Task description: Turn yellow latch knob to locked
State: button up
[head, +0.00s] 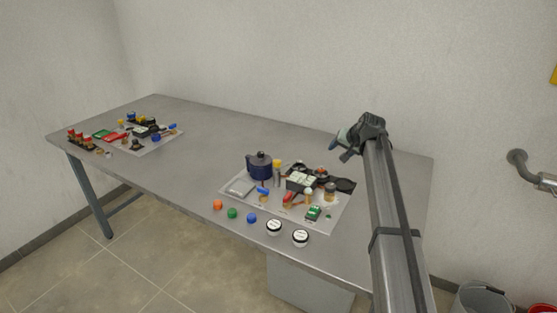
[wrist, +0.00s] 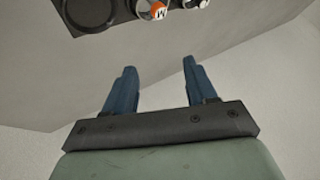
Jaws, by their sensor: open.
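I cannot single out the yellow latch knob with certainty; the parts are too small. A small upright part with a yellow top (head: 277,166) stands on the near board (head: 232,192), just right of a dark blue pot (head: 259,167). Another small yellow-topped part (head: 121,124) is on the far left board. My gripper (head: 338,143) is raised above the table's back right part, up and to the right of the near board. In the wrist view its two blue fingers (wrist: 158,68) are apart with nothing between them.
Orange (head: 217,204), green (head: 232,213) and blue (head: 252,218) caps and two white round jars (head: 274,227) line the table's front edge. The table's middle (head: 205,140) is clear.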

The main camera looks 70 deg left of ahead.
jog(key=s+a+r+n+h, duration=0.1)
jog(key=s+r+n+h, duration=0.2)
jog(key=s, duration=0.7)
jog(key=n+h, duration=0.1)
jog(key=n, duration=0.3)
send_near(277, 161)
jog(key=shift+t, duration=0.3)
jog(key=x, duration=0.8)
jog(key=shift+s+f, duration=0.25)
jog(key=shift+f, duration=0.05)
jog(key=c, duration=1)
